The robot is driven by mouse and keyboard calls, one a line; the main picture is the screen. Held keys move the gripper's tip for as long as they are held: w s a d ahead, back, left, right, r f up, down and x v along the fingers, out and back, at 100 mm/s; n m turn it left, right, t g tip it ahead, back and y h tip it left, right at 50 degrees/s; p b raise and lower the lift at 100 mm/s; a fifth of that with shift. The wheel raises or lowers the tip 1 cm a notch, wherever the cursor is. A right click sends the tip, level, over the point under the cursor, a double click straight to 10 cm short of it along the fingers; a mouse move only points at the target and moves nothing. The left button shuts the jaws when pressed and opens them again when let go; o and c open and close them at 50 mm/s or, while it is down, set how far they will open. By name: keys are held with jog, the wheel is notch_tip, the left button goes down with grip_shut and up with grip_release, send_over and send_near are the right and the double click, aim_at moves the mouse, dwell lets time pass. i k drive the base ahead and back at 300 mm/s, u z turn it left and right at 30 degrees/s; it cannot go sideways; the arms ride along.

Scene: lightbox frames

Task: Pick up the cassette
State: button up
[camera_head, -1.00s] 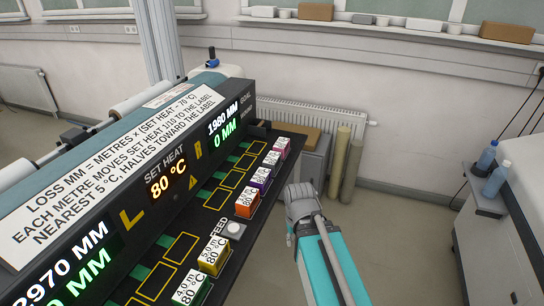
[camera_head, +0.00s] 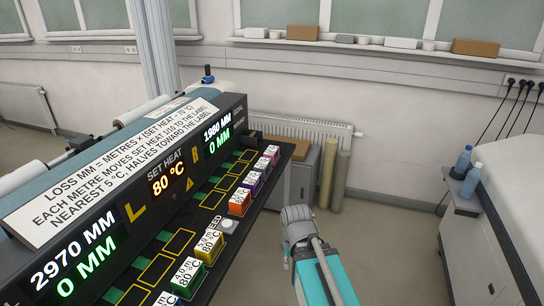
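Several small box-shaped cassettes stand in a row along the dark shelf of the machine (camera_head: 75,215). Beyond a round white button marked FEED (camera_head: 228,226) stand an orange cassette (camera_head: 239,203), a purple one (camera_head: 252,183) and pinkish ones (camera_head: 271,154). Their labels are too small to read. My teal and grey arm is right of the shelf, apart from the cassettes. No gripper fingers show.
Yellow-outlined empty slots (camera_head: 181,242) line the shelf beside the cassettes. The machine's displays read 2970 MM, 0 MM, 80 °C and 1980 MM, 0 MM. A grey cabinet (camera_head: 301,182) and upright rolls (camera_head: 341,180) stand behind. A white bench (camera_head: 510,190) is at right; open floor lies between.

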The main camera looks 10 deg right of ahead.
aim_at(239, 202)
jog(key=k, duration=0.2)
jog(key=z, duration=0.4)
jog(key=i, duration=1.05)
jog(key=u, duration=0.4)
